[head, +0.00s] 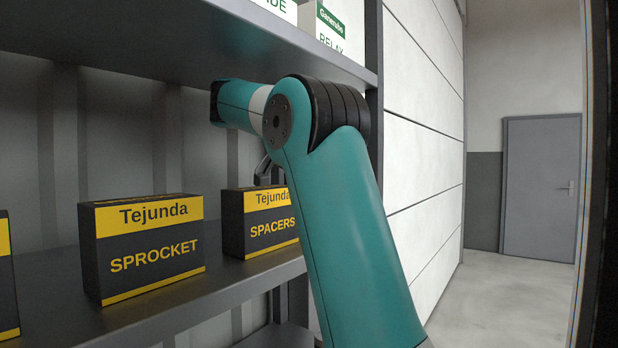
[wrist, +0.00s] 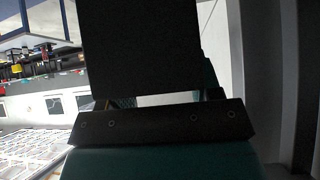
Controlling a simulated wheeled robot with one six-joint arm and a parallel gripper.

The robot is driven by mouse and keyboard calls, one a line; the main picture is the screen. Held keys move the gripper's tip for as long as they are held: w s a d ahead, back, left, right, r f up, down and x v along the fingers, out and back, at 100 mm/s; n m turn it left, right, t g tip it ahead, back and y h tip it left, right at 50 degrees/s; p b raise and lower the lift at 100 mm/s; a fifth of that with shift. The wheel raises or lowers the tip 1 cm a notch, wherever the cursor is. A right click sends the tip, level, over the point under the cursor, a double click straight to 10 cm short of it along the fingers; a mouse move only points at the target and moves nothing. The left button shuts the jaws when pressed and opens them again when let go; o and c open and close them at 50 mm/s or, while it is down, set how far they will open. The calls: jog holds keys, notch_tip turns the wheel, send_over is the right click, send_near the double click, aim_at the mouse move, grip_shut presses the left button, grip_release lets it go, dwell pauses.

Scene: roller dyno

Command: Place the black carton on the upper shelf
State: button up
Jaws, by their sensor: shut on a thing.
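A black carton with yellow bands, marked Tejunda SPACERS (head: 264,228), is at the dark grey middle shelf (head: 150,317) in the head view, partly behind my arm. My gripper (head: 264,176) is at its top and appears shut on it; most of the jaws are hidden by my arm. The carton looks upright and at the shelf surface; I cannot tell whether it rests fully on it. In the wrist view a large plain black face (wrist: 140,50) fills the upper middle, in front of the gripper's dark bar. Another shelf (head: 200,40) runs above.
A similar black and yellow SPROCKET carton (head: 150,245) stands to the left, with a small gap. Another black carton (head: 6,280) is cut off at the left edge. White and green cartons (head: 333,28) stand on the shelf above. A dark post (head: 373,100) bounds the rack at right.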

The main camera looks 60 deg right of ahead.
jog(key=shift+s+f+b, duration=0.1)
jog(key=shift+f+b, duration=0.4)
jog(key=o, duration=1.2)
jog(key=shift+o, duration=0.2)
jog(key=shift+r, duration=0.15)
